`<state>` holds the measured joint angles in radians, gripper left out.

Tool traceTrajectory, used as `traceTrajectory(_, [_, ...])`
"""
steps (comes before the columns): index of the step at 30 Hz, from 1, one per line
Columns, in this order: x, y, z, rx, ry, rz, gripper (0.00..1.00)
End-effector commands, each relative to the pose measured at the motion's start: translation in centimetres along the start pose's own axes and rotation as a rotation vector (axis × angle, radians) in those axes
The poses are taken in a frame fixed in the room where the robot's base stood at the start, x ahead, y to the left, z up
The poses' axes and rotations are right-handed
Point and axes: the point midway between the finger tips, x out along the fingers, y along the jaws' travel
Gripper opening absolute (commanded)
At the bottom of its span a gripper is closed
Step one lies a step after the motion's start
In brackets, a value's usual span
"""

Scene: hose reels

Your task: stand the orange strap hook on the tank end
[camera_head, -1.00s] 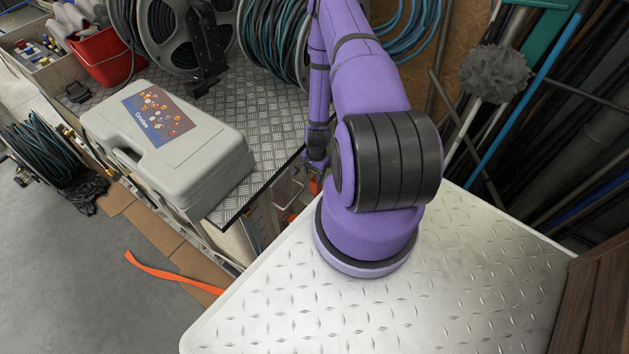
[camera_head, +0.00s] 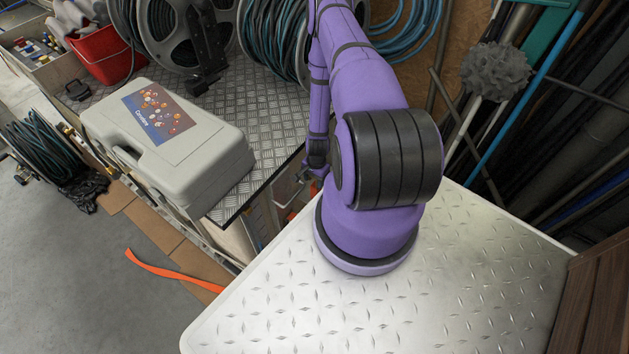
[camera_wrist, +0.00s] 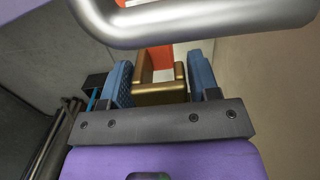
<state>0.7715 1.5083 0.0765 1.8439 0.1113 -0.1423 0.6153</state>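In the wrist view my gripper (camera_wrist: 160,80) has two blue-padded fingers. A gold, U-shaped metal part (camera_wrist: 161,95) fills the gap between them; I cannot tell whether the pads press on it. An orange-red surface (camera_wrist: 157,58) shows just beyond the gold part, with a white patch beside it. I cannot tell whether these belong to the strap hook. In the head view an orange strap (camera_head: 165,270) lies on the floor and cardboard, left of my arm; no hook shows on it. My gripper is mostly hidden there behind my arm and the bench edge. I cannot make out the tank end.
A thick grey tube (camera_wrist: 200,22) crosses the top of the wrist view, close to the camera. In the head view a grey case (camera_head: 165,140) stands on the checker-plate bench (camera_head: 240,195), with hose reels (camera_head: 170,35) behind. Poles and pipes (camera_head: 560,120) crowd the right.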

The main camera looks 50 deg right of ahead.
Motion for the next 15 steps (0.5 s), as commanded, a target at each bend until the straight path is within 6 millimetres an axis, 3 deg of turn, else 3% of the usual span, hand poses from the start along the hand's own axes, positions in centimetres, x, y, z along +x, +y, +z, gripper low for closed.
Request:
traceTrajectory(2, [0.0,0.0,0.0,0.0,0.0,0.0,0.72])
traceTrajectory(11, [-0.2,0.0,0.0,0.0,0.0,0.0,0.72])
traceTrajectory(15, [-1.2,-0.1,-0.1,0.0,0.002,-0.002,0.72])
